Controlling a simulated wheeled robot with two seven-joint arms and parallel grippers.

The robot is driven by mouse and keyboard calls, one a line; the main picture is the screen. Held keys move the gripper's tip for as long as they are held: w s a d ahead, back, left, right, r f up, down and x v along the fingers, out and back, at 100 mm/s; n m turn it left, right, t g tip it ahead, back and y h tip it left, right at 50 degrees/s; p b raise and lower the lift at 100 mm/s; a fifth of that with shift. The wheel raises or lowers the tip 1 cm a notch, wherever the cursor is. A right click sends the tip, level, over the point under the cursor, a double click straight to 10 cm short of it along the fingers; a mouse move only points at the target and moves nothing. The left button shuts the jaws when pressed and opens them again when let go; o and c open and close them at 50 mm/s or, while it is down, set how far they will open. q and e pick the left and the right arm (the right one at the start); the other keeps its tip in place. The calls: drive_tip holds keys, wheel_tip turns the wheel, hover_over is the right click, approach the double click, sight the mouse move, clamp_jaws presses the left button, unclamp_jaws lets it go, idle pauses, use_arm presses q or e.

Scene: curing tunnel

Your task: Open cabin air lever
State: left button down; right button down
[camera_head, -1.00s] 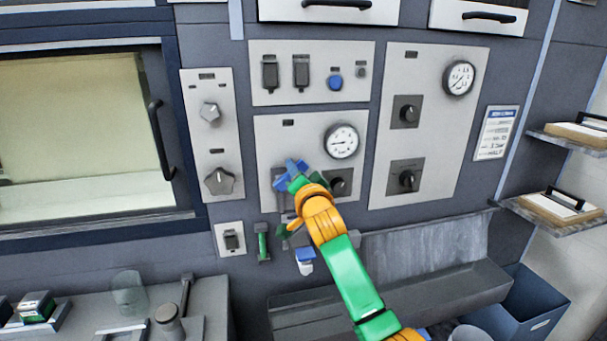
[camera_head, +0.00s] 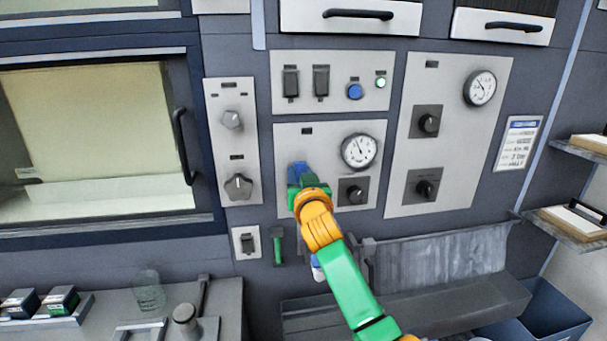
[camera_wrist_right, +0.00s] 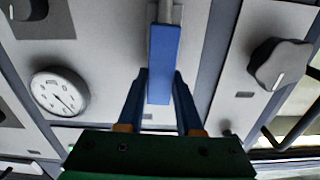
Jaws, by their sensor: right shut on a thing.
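The blue handle of the lever (camera_wrist_right: 163,62) shows in the right wrist view, hanging from a grey mount on the panel. My right gripper (camera_wrist_right: 158,100) has its dark blue fingers on either side of the handle's end and is shut on it. In the head view my right gripper (camera_head: 299,176) is at the left part of the middle panel (camera_head: 340,132), and it covers most of the lever. The round gauge (camera_head: 359,152) is to its right. A small green light (camera_head: 381,82) is lit on the panel above. My left gripper is not in view.
A dark knob (camera_head: 352,191) sits just right of my gripper. Two grey knobs are on the panel to the left, the lower knob (camera_head: 238,187) larger. A trough (camera_head: 420,299) projects below, and an oven-like door with a handle (camera_head: 184,147) is at left.

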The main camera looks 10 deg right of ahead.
sight(298, 175)
drive_tip(key=shift+a+r+n, duration=0.15)
drive_tip(key=shift+r+n, duration=0.25)
drive_tip(key=c, duration=0.6)
unclamp_jaws()
drive_tip(key=shift+f, duration=0.1)
drive_tip(key=shift+o, duration=0.2)
drive_tip(key=shift+w+f, duration=0.2)
drive_tip(key=shift+f, duration=0.05)
drive_tip(key=s+b, duration=0.2)
drive_tip(key=s, duration=0.4)
drive_tip(key=shift+s+f+b, duration=0.1)
drive_tip(key=shift+s+b, duration=0.25)
drive_tip(key=shift+s, duration=0.2)
